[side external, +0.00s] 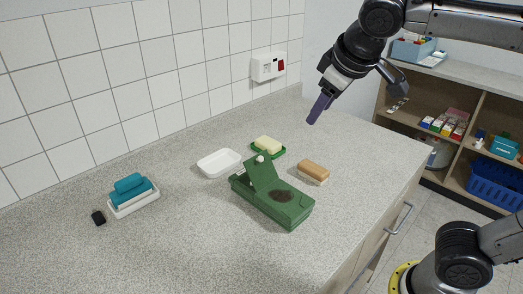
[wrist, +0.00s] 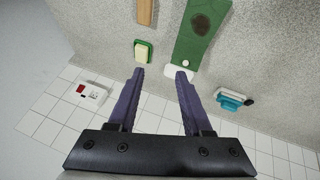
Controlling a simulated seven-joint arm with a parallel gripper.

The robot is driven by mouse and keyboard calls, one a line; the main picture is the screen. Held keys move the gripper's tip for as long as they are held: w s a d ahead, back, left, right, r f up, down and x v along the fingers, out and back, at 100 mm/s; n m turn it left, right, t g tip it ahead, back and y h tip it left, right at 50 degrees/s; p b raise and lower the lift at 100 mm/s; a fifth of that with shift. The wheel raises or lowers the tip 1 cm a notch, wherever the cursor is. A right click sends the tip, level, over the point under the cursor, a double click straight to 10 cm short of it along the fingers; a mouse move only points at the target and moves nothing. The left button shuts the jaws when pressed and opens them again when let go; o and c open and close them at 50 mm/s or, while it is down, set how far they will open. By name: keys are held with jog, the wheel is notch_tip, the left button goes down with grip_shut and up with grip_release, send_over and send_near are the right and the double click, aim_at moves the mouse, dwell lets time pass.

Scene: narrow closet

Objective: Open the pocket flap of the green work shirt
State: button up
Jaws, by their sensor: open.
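The green work shirt (side external: 275,207) shows as a thick, folded green block on the counter, with a dark stain on top. Its pocket flap (side external: 262,174) stands raised and tilted at the block's left end, with a pale round button at its upper edge. In the wrist view the shirt (wrist: 203,28) is at top right, its pale button at the lower end. My gripper (side external: 317,112) is open and empty, above the counter, behind and right of the shirt and clear of it. Its two purple fingers (wrist: 160,74) are apart in the wrist view.
Near the shirt are a white dish (side external: 220,163), a yellow soap on a green dish (side external: 268,145) and a tan brush (side external: 313,172). A teal item in a white tray (side external: 132,195) and a small black block (side external: 98,217) are left. A tiled wall with a socket box (side external: 268,66) stands behind.

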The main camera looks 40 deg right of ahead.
jog(key=w+a+r+g+y, duration=0.1)
jog(key=w+a+r+g, duration=0.2)
jog(key=m+g+y, duration=0.1)
jog(key=g+y, duration=0.1)
jog(key=g, duration=0.1)
send_over(261, 157)
notch_tip(261, 157, down, 5)
notch_tip(261, 157, down, 13)
jog(key=shift+f, duration=0.1)
jog(key=shift+c, duration=0.2)
grip_shut()
dwell(1.3)
